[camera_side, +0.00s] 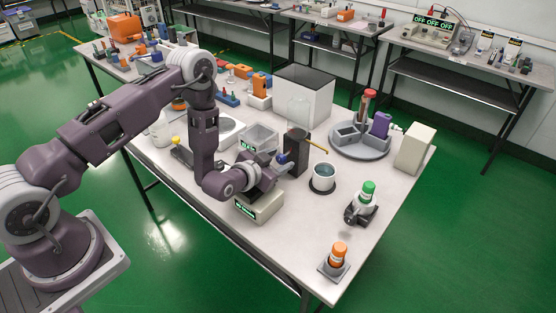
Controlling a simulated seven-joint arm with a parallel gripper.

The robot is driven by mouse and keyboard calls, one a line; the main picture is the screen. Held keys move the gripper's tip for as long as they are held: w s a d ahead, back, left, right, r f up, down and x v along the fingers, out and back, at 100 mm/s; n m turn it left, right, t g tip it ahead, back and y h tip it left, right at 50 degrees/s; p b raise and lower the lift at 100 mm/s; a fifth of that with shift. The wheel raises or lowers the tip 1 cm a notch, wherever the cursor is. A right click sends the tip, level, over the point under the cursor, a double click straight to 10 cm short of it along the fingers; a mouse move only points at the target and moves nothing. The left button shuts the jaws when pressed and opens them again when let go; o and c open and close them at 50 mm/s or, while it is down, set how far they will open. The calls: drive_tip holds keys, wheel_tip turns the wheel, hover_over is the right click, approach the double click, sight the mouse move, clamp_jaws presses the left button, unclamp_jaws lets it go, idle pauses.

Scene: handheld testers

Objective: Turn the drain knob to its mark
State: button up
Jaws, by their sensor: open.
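My gripper (271,169) is low over the middle of the table, pointing right toward a dark upright block (297,152). A small blue part (283,158) shows at the block's left side, close to the fingertips. It may be the drain knob, but I cannot tell for sure. Its mark is too small to make out. My gripper is open; whether the fingers are around the blue part or only beside it cannot be told. A yellow rod (317,145) sticks out from the block's right side.
A box with a green display (260,206) sits just below my gripper. A green-capped bottle (368,191) and an orange-capped one (338,254) stand toward the right. A round grey tray (372,151) and a large white bin (305,96) are behind.

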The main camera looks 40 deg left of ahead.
drive_tip(key=shift+c, duration=0.4)
clamp_jaws()
drive_tip(key=shift+a+n+h, duration=0.2)
drive_tip(key=shift+n+h, duration=0.3)
drive_tip(key=shift+n, duration=0.6)
drive_tip(key=shift+o, duration=0.4)
unclamp_jaws()
